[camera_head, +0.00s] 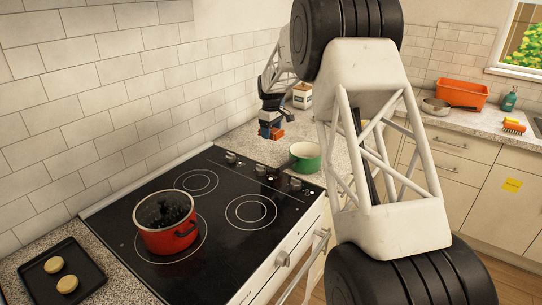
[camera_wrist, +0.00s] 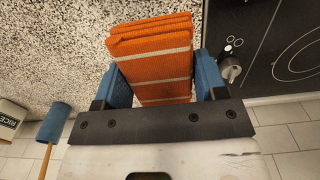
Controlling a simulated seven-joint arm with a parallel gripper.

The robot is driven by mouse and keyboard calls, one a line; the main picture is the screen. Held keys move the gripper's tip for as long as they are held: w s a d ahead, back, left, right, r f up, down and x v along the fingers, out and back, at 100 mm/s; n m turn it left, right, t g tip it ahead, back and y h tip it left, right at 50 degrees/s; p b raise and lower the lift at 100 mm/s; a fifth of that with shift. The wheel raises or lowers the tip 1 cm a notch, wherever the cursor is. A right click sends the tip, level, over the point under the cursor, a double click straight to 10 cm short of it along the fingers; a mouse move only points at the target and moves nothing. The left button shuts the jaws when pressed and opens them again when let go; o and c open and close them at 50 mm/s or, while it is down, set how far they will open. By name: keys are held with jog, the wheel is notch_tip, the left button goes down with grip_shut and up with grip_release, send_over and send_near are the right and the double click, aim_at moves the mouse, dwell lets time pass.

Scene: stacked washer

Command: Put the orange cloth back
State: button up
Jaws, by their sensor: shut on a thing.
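The orange cloth is a folded stack with pale stripes. It fills the space between the blue fingers of my gripper (camera_wrist: 165,80) in the wrist view, where the cloth (camera_wrist: 150,45) sticks out past the fingertips. My gripper is shut on it, one finger on each side. In the head view my gripper (camera_head: 270,130) is low over the speckled counter (camera_head: 240,138) behind the stove, with a bit of the cloth (camera_head: 278,134) showing at its fingers. I cannot tell whether the cloth touches the counter.
The black stovetop (camera_head: 215,215) carries a red pot (camera_head: 167,235). A green pot (camera_head: 306,158) stands close right of my gripper. A white box (camera_head: 303,92) stands behind. A rice package (camera_wrist: 10,120) and blue-headed tool (camera_wrist: 55,122) show in the wrist view. An orange basin (camera_head: 461,93) is at right.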

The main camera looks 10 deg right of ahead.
send_over(271, 156)
jog(key=shift+s+f, duration=0.15)
jog(key=shift+f, duration=2.15)
jog(key=shift+f, duration=0.15)
jog(key=shift+f, duration=2.4)
jog(key=o, duration=0.9)
jog(key=shift+f, duration=0.1)
notch_tip(271, 156, up, 12)
jog(key=shift+r, duration=0.15)
